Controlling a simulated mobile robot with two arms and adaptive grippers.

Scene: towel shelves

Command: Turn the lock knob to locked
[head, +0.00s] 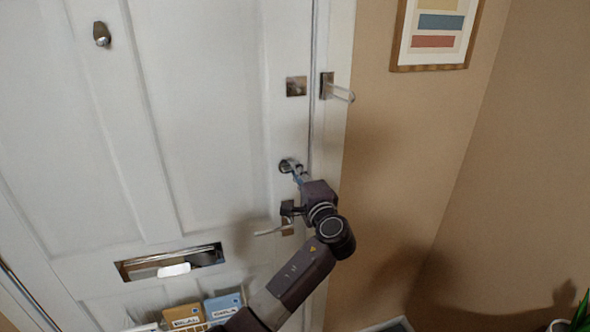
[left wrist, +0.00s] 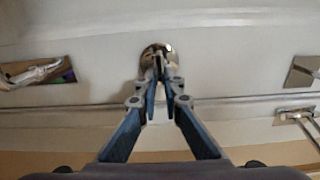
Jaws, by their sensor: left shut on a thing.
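The lock knob (head: 285,166) sits on a round metal plate near the right edge of the white door (head: 215,110). It also shows in the left wrist view (left wrist: 157,49), at the top centre, partly hidden by my fingertips. My left gripper (head: 298,169) reaches up to it from below right in the head view. In the left wrist view the blue-grey fingers of this gripper (left wrist: 160,68) are closed together on the knob. The knob's exact angle is hard to tell behind the fingers. My right gripper is in neither view.
A lever handle (head: 270,232) is below the knob, close to my wrist. Above are a square metal plate (head: 296,86) and a swing-bar guard (head: 338,93) on the frame. A letter slot (head: 170,262) is lower left. A framed picture (head: 436,34) hangs on the wall.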

